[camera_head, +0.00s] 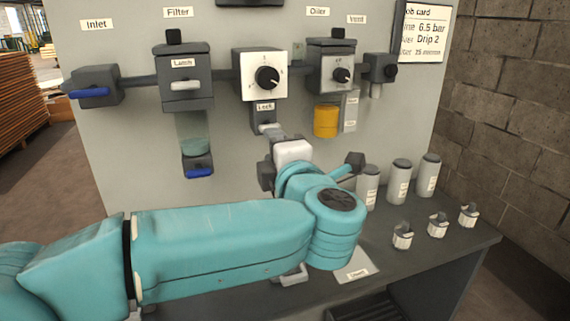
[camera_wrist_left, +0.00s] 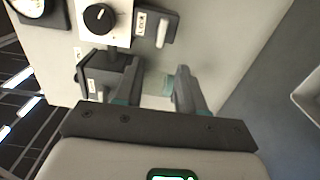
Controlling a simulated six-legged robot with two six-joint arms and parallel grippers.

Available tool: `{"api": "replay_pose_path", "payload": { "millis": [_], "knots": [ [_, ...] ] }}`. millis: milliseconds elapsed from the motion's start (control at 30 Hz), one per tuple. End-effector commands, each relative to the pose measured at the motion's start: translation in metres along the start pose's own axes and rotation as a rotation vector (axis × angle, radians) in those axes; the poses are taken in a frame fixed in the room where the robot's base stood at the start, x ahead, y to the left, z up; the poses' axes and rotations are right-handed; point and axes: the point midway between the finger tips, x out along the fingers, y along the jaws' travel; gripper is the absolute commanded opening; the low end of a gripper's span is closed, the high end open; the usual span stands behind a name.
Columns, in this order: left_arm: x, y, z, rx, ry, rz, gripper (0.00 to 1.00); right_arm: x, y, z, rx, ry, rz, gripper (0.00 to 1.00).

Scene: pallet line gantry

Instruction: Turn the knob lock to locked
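The knob lock (camera_head: 264,113) is a small dark block labelled "Lock", under the white dial plate with a black knob (camera_head: 267,77). Its pale grey lever (camera_head: 268,128) shows at its lower end. In the left wrist view the knob lock (camera_wrist_left: 152,20) is at the top, beside the black knob (camera_wrist_left: 98,17), with the pale lever (camera_wrist_left: 163,31) on it. My left gripper (camera_wrist_left: 155,86) has its fingers apart and nothing visibly held. The lock lies beyond the fingertips, not between them. In the head view my left gripper (camera_head: 282,147) is just below the lock, partly hidden by my wrist.
The filter (camera_head: 185,75), with its latch and bowl, hangs left of the lock. The oiler (camera_head: 331,65) and its amber bowl (camera_head: 326,121) are close on the right. Grey canisters (camera_head: 401,180) and small fittings (camera_head: 437,225) stand on the bench (camera_head: 465,240).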

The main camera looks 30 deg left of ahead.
Motion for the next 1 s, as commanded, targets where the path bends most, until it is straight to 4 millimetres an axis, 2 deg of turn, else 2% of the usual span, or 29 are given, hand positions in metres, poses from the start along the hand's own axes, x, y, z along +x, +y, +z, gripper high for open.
{"api": "replay_pose_path", "payload": {
  "millis": [100, 300, 467, 1000],
  "knots": [
    [-0.028, 0.001, 0.001, -0.001, -0.005, 0.001, 0.4, 0.0, 0.0, 0.0, 0.0, 0.0, 0.0, 0.43],
    [-0.056, 0.0, 0.0, 0.0, -0.002, 0.0, 0.4, 0.001, 0.0, 0.0, 0.0, 0.0, 0.0, 0.43],
    [-0.062, 0.0, 0.0, 0.001, 0.001, -0.001, 0.4, 0.001, 0.0, 0.0, 0.0, 0.0, 0.0, 0.43],
    [-0.061, 0.0, 0.0, 0.001, 0.001, -0.001, 0.4, 0.001, 0.0, 0.0, 0.0, 0.0, 0.0, 0.43]
  ]
}}
